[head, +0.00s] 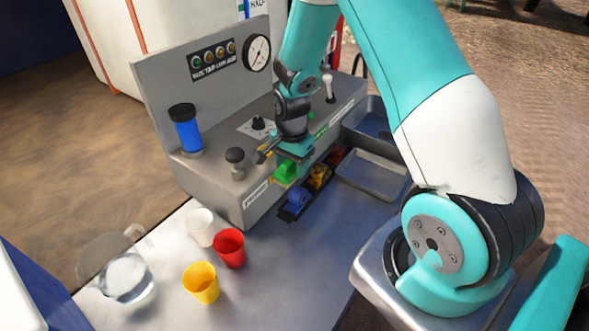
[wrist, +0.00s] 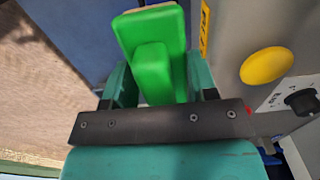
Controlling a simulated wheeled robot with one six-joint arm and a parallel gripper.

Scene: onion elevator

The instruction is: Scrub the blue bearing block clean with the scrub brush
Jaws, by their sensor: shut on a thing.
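The blue bearing block (head: 297,200) sits on a dark strip on the bench, in front of the grey machine. It is not clearly visible in the wrist view. My gripper (head: 291,157) is shut on the green scrub brush (head: 284,171), which it holds above and slightly left of the blue block, apart from it as far as I can tell. In the wrist view the brush (wrist: 152,65) stands between my two teal fingers, with a pale edge at its far end. Any dirt on the block is too small to tell.
A yellow block (head: 319,177) sits beside the blue one. The grey machine (head: 245,205) rises close behind my gripper. Metal trays (head: 372,174) lie to the right. White, red (head: 229,248) and yellow cups and a glass jug (head: 127,278) stand at the left front.

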